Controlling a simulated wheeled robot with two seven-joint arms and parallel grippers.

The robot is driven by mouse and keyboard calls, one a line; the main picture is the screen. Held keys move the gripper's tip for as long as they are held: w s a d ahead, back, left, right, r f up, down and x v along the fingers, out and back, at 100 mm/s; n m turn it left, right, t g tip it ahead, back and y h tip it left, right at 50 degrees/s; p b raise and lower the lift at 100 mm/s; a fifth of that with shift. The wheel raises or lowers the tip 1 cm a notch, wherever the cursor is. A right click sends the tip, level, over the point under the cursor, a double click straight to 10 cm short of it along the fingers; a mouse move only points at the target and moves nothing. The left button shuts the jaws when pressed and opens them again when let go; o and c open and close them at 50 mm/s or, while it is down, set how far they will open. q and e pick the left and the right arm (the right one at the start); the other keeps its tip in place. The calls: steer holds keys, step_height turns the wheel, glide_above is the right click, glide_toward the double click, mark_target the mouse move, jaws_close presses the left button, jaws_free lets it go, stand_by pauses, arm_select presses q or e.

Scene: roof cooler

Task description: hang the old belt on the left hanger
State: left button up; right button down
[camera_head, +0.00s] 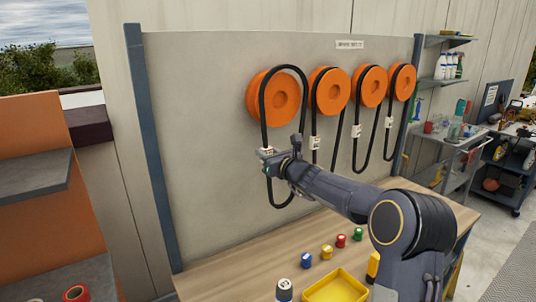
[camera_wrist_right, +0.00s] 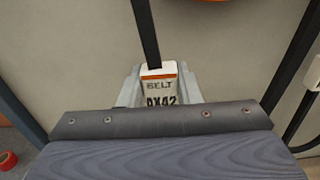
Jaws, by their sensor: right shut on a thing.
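The belt in my right gripper (camera_head: 268,159) is a thin black loop (camera_head: 305,100) at the leftmost orange round hanger (camera_head: 282,98). Its top crosses the upper part of the hanger disc and its lower end hangs below the gripper. I cannot tell whether it rests on the hanger or is only in front of it. In the right wrist view the jaws are shut on the belt's white tag (camera_wrist_right: 159,87), which has an orange stripe and reads "BELT" and "AX42". A black strand rises from the tag. My left gripper is not in view.
Several orange hangers in a row, such as the second (camera_head: 332,91), hold black belts with white tags on the grey panel (camera_head: 200,130). Below, a wooden table (camera_head: 235,276) carries small coloured-lid jars and a yellow tray (camera_head: 336,288). An orange shelf unit (camera_head: 35,130) stands left.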

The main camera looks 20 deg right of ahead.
steer(key=shift+w, duration=0.15)
steer(key=shift+w+a+p, duration=0.15)
steer(key=shift+w+p, duration=0.2)
steer(key=shift+w, duration=0.45)
steer(key=shift+w+a+p, duration=0.1)
steer(key=shift+w+p, duration=0.25)
steer(key=shift+w, duration=0.75)
stand_by(0.9)
steer(key=shift+f+b, duration=0.25)
steer(key=shift+b, duration=0.1)
steer(key=shift+f+b, duration=0.65)
steer(key=shift+b, duration=0.05)
steer(key=shift+f, duration=0.1)
steer(key=c, duration=1)
jaws_free()
